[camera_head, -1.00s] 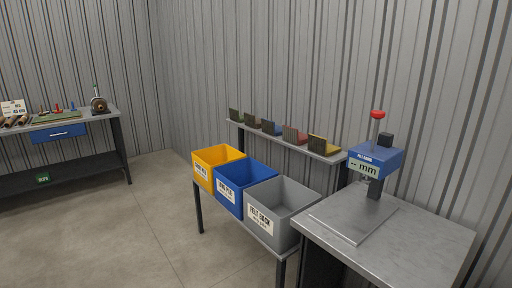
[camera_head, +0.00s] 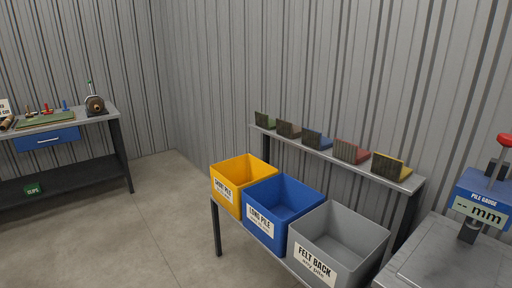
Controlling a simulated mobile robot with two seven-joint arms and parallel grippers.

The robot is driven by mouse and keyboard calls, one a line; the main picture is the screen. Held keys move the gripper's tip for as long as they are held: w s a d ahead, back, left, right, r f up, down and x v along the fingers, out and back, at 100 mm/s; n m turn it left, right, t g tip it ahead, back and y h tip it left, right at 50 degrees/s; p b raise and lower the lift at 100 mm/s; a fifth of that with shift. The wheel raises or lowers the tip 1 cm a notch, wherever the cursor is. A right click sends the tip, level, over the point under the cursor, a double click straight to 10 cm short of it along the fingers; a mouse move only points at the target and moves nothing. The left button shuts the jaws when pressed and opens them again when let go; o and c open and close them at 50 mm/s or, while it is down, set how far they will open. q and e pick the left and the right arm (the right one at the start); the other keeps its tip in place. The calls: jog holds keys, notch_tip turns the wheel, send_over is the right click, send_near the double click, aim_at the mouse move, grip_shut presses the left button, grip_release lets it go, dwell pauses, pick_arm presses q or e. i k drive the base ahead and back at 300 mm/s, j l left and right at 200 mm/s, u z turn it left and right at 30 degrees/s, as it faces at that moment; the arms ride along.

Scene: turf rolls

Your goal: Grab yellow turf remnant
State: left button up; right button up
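A row of turf remnants stands on a narrow grey shelf (camera_head: 345,158) against the corrugated wall. The yellow turf remnant (camera_head: 404,174) is at the right end of the row. It shows a dark upright piece with a yellow part lying behind and beside it. To its left are a red remnant (camera_head: 351,152), a blue one (camera_head: 318,140), a brown one (camera_head: 288,129) and a green one (camera_head: 265,120). Neither of my grippers is in view.
Yellow (camera_head: 226,189), blue (camera_head: 261,221) and grey (camera_head: 318,261) bins stand in front of the shelf. A pile gauge (camera_head: 482,205) stands on a metal table (camera_head: 440,262) at right. A workbench (camera_head: 65,135) is at left. Floor (camera_head: 130,230) between is clear.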

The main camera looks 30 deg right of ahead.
aim_at(391, 168)
jog(key=i+j+z, duration=0.1)
jog(key=i+z, duration=0.2)
jog(key=i, duration=0.25)
jog(key=i+j+z, duration=0.3)
jog(key=i, duration=0.3)
jog(key=i+z, duration=0.2)
jog(key=z, duration=0.15)
jog(key=i+j+z, duration=0.15)
jog(key=z, duration=0.2)
jog(key=i+j+z, duration=0.2)
jog(key=z, duration=0.15)
jog(key=i, duration=0.05)
